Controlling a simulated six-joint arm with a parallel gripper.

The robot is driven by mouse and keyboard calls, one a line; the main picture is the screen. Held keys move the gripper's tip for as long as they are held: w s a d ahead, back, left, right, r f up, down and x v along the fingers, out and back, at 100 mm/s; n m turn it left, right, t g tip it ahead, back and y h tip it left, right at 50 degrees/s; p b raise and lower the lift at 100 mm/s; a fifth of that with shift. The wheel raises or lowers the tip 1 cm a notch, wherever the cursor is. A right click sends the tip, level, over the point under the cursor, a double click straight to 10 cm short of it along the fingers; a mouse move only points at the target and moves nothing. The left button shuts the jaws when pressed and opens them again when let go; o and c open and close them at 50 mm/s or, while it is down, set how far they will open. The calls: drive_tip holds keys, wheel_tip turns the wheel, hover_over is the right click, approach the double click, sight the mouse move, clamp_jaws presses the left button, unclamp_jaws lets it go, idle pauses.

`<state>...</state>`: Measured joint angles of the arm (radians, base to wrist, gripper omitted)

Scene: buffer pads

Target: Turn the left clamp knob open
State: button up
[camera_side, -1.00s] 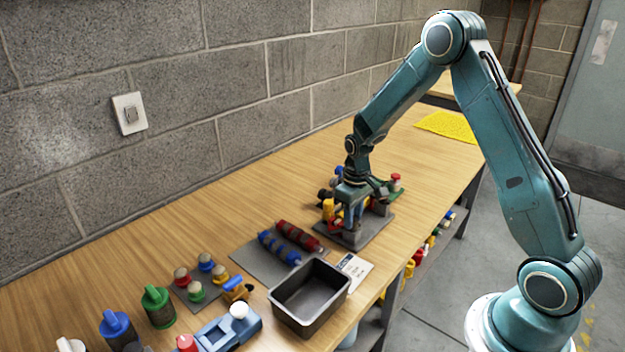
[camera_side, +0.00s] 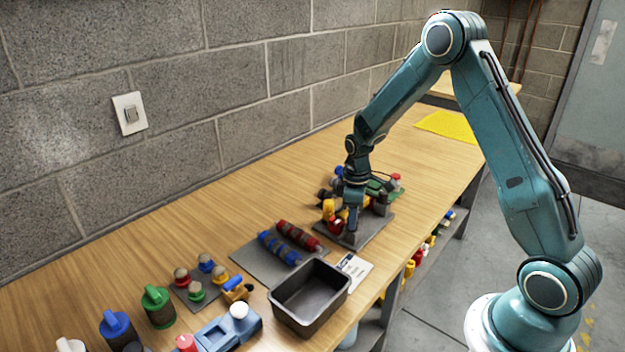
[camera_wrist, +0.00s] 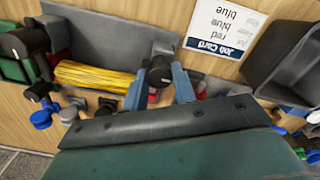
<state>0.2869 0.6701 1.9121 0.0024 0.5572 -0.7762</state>
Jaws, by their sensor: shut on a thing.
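The grey clamp fixture (camera_side: 376,230) stands on the bench in the side view, under my gripper (camera_side: 351,232). In the wrist view the fixture (camera_wrist: 115,38) shows as a grey cradle with a yellow ribbed cylinder (camera_wrist: 92,76) lying along it. The left clamp knob (camera_wrist: 160,66), round and black, sits at the cylinder's right end in the wrist view. My gripper's blue fingers (camera_wrist: 158,88) stand on either side of this knob, shut on it. Another black knob (camera_wrist: 26,42) shows at the far left. The knob's lower part is partly hidden by my wrist housing.
A printed job card (camera_side: 354,268) lies by the fixture, beside an empty dark bin (camera_side: 310,298). A grey pad (camera_side: 250,262) holds a blue and a red ribbed roller (camera_side: 298,235). A yellow mat (camera_side: 448,125) lies at the far end.

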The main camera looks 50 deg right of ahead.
drive_tip(key=o, duration=1)
wheel_tip(320, 180, up, 14)
idle(0.4)
drive_tip(key=shift+a, duration=0.1)
drive_tip(key=s+a+r+m+t, duration=0.3)
drive_tip(key=s+a+r, duration=0.5)
drive_tip(key=s+r, duration=0.3)
drive_tip(key=s+a+r+m+t, duration=0.1)
drive_tip(key=s+a, duration=0.3)
drive_tip(key=s, duration=0.9)
drive_tip(key=shift+s+a+r+m+t, duration=0.2)
drive_tip(key=shift+s+r+m+t, duration=0.1)
drive_tip(key=shift+m+t, duration=0.5)
